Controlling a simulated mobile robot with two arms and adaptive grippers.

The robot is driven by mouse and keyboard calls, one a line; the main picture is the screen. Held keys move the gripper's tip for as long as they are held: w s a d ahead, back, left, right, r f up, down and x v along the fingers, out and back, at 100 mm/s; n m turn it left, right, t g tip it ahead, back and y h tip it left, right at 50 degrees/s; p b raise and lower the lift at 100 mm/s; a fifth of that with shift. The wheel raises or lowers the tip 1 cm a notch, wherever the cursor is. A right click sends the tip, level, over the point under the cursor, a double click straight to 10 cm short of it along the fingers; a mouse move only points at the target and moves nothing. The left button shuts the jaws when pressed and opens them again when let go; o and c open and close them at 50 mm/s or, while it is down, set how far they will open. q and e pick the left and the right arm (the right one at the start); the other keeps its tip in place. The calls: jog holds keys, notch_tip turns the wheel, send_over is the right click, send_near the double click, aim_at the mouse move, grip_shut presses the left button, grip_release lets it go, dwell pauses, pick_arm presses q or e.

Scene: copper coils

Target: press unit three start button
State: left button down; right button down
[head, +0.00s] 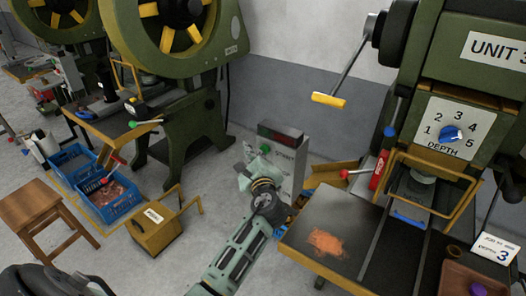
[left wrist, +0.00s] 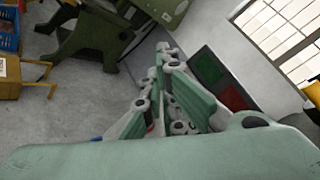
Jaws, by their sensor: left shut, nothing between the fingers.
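The unit three press (head: 435,60), green with a "UNIT 3" label, stands at the right of the head view. A grey control box (head: 290,172) with a dark red display on its sloped top stands left of the press table. Part of a label shows on the box, and my left gripper (head: 250,170) covers part of its front. In the left wrist view the gripper (left wrist: 163,62) is shut and empty.
The press table (head: 325,235) holds an orange patch and a depth dial (head: 450,134) is above. A yellow-handled lever (head: 328,100) sticks out left of the press. Blue crates (head: 112,208), a stool (head: 38,208) and a yellow box (head: 155,232) stand at left.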

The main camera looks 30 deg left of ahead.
pick_arm(q)
jog(key=shift+w, duration=0.55)
dwell(0.7)
jog(key=shift+s, duration=0.15)
jog(key=shift+s+p, duration=0.4)
jog(key=shift+s, duration=0.4)
jog(key=s, duration=0.1)
jog(key=s+p, duration=0.1)
jog(key=s, duration=0.1)
jog(key=s+p, duration=0.1)
jog(key=s, duration=0.1)
jog(key=shift+a, duration=0.25)
dwell(0.7)
